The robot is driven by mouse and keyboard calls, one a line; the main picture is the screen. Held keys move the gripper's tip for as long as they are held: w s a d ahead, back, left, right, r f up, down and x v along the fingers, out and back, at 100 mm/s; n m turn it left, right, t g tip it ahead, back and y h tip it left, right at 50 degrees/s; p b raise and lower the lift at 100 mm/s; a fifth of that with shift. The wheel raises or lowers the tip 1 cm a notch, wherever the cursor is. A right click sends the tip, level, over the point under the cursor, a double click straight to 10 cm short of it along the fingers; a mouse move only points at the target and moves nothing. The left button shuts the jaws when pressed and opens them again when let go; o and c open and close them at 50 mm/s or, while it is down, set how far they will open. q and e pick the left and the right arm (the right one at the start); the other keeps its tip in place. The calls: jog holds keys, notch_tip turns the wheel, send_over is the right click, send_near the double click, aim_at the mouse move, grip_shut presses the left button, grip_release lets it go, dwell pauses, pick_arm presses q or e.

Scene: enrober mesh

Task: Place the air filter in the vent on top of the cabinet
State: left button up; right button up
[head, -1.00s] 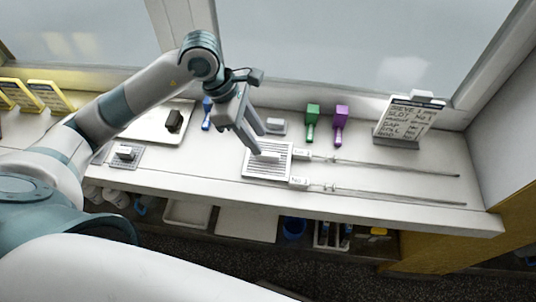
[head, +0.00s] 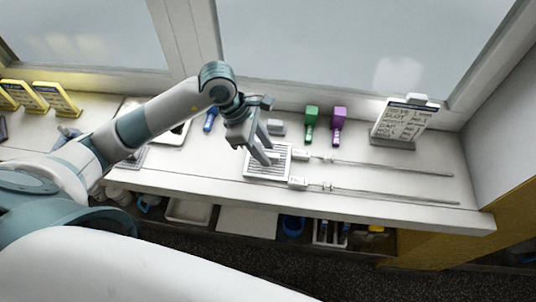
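No object that I can name for certain as an air filter, and no vent on a cabinet top, shows in the head view. A white slotted mesh panel (head: 254,171) lies flat on the white counter, with two thin rods running right from beside it. My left gripper (head: 268,157) points down over the middle of this panel, its fingertips at or just above its surface. The two fingers show a small gap. They cover the small pale block on the panel, so whether they hold it cannot be told. My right gripper is out of view.
Green (head: 311,122) and purple (head: 338,123) handled tools and a small grey block (head: 276,127) lie behind the panel. A blue tool (head: 210,120) is left of it. A sign (head: 402,124) stands at the right. Bins, including a blue one (head: 292,227), sit below the counter.

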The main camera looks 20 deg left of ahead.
pick_arm(q)
jog(key=shift+d+f, duration=0.1)
jog(key=shift+f, duration=0.3)
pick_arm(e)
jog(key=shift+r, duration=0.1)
pick_arm(q)
jog(key=shift+c, duration=0.6)
grip_shut()
jog(key=shift+r, duration=0.2)
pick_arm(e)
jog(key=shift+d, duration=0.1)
